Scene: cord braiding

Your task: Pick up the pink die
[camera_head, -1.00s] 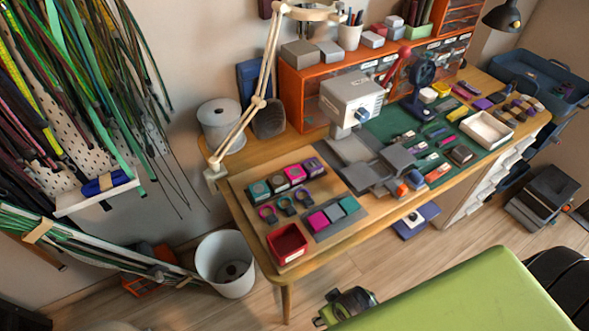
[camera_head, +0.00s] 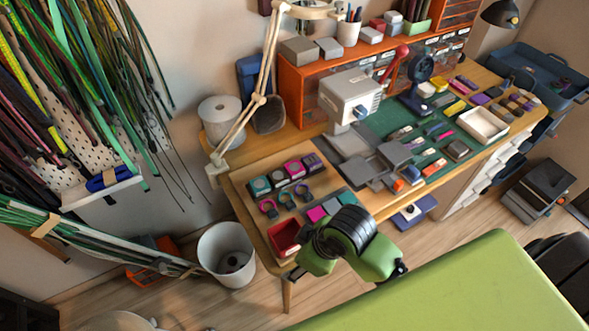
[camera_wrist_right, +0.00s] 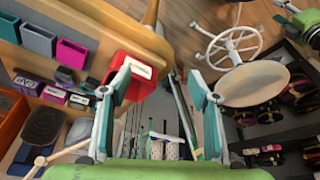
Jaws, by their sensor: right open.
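The pink die (camera_head: 316,214) is a small pink block at the end of a row with a teal and a grey block, on the left part of the bench. It also shows in the right wrist view (camera_wrist_right: 71,53), upper left. My right gripper (camera_wrist_right: 162,78) is open and empty, its left finger overlapping the red bin in that view; the die lies to the left, outside the fingers. In the head view my green right arm reaches over the bench's front edge beside the block row, and its fingertips are hard to make out. My left gripper is not in view.
A red bin (camera_head: 284,236) stands close to the pink die. Rings (camera_head: 286,199) and a row of dark blocks with coloured tops (camera_head: 276,177) lie behind. A grey press (camera_head: 349,98) and lamp arm (camera_head: 259,101) rise nearby. A white bucket (camera_head: 226,252) stands on the floor.

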